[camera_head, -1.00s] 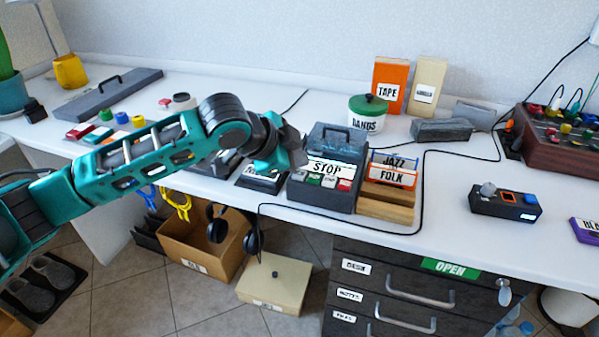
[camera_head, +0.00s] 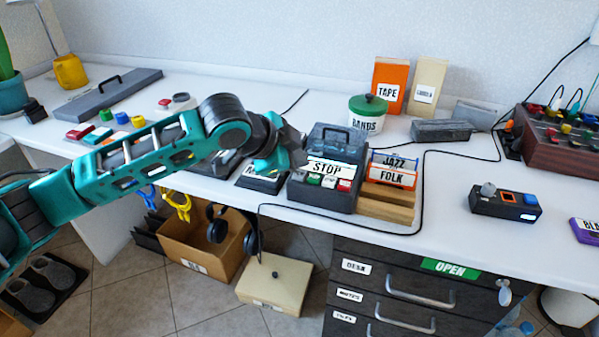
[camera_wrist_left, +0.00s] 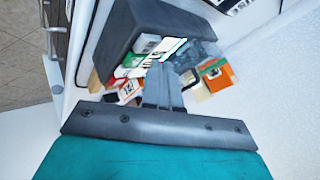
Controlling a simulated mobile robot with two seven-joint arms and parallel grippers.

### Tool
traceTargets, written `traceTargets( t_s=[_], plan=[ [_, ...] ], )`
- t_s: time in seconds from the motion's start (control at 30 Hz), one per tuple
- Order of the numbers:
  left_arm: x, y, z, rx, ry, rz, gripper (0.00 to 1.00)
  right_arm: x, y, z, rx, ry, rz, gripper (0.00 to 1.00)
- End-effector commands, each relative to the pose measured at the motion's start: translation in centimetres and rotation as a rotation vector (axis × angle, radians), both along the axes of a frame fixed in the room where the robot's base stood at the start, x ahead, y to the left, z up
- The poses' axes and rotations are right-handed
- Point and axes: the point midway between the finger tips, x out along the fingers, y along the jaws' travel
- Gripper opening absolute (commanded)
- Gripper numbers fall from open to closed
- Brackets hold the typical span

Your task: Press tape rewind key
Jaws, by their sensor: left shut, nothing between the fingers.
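The dark tape recorder (camera_head: 322,199) stands on the white desk. It has a STOP label (camera_head: 327,169) and a row of small keys along its front, including a green key (camera_head: 314,179) and a red key (camera_head: 345,185). My left gripper (camera_head: 301,157) is shut and empty, at the left side of the recorder above the left end of the key row. In the left wrist view the closed fingers (camera_wrist_left: 160,72) reach over the keys beside the recorder's dark body (camera_wrist_left: 145,22). The fingers hide part of the row, and I cannot tell whether they touch a key. My right gripper is not in view.
To the recorder's right is a wooden rack (camera_head: 388,205) with JAZZ and FOLK cases. A green-lidded tub (camera_head: 367,115) stands behind. A black cable crosses the desk, and a control box (camera_head: 505,202) sits to the right. Drawers (camera_head: 400,285) are below the desk edge.

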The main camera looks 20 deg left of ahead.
Motion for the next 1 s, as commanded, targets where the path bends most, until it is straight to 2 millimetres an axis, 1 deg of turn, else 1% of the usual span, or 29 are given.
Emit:
traceTargets(
  t_s=[0.47,0.7,1.0],
  plan=[
    [-0.01,0.01,-0.04,0.001,0.000,0.001,0.00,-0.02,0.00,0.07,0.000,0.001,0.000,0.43],
    [-0.01,0.01,-0.70,0.000,0.002,0.001,0.00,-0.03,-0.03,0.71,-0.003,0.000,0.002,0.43],
    [0.00,0.00,-0.87,0.000,0.000,0.000,0.00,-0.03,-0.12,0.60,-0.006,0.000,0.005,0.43]
  ],
)
